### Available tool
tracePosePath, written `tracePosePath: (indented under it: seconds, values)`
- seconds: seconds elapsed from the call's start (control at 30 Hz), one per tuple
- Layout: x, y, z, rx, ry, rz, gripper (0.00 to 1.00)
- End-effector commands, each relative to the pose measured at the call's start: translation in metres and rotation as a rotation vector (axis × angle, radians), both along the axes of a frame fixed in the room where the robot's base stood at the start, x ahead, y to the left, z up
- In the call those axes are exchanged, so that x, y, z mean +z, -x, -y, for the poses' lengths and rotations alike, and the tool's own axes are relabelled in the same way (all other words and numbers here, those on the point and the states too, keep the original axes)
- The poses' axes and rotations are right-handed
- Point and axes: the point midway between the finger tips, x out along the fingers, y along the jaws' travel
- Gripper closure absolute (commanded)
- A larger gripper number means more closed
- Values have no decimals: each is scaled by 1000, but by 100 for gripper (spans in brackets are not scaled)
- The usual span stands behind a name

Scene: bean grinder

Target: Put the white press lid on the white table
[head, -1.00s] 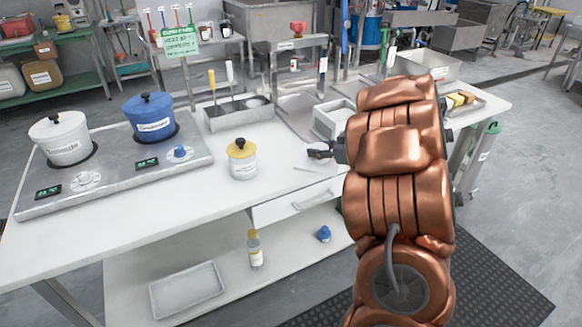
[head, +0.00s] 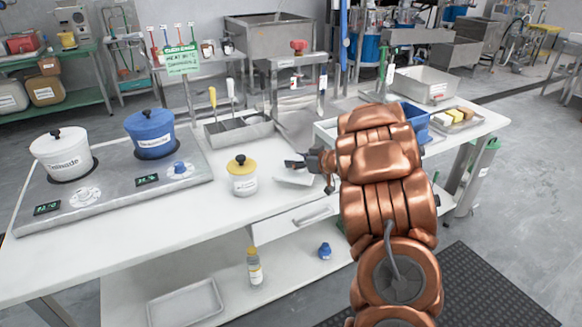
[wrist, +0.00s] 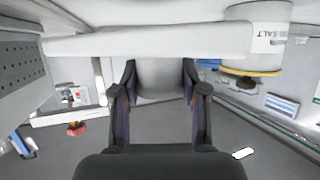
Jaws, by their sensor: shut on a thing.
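The white press lid (head: 294,178) is a pale, flat piece just under my gripper (head: 299,164) in the head view, over the white table (head: 215,222). In the wrist view it shows as a wide white slab (wrist: 150,41) across the top. My gripper (wrist: 160,90) is shut on its grey-white middle part, between the two dark fingers. The lid looks slightly tilted in the head view. I cannot tell whether its underside touches the tabletop. My copper arm hides part of the table to the right.
A yellow-lidded jar (head: 243,180) stands close to the left of the lid. Farther left is a hot plate (head: 115,193) with a white pot (head: 62,158) and a blue pot (head: 151,138). A metal utensil tray (head: 240,133) lies behind. The front tabletop is clear.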

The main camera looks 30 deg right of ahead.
Motion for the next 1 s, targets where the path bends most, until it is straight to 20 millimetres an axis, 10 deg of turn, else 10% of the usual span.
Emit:
tracePosePath:
  seconds: [1.0]
  values:
    - [-40, -24, -6, -1, 2, 0, 98]
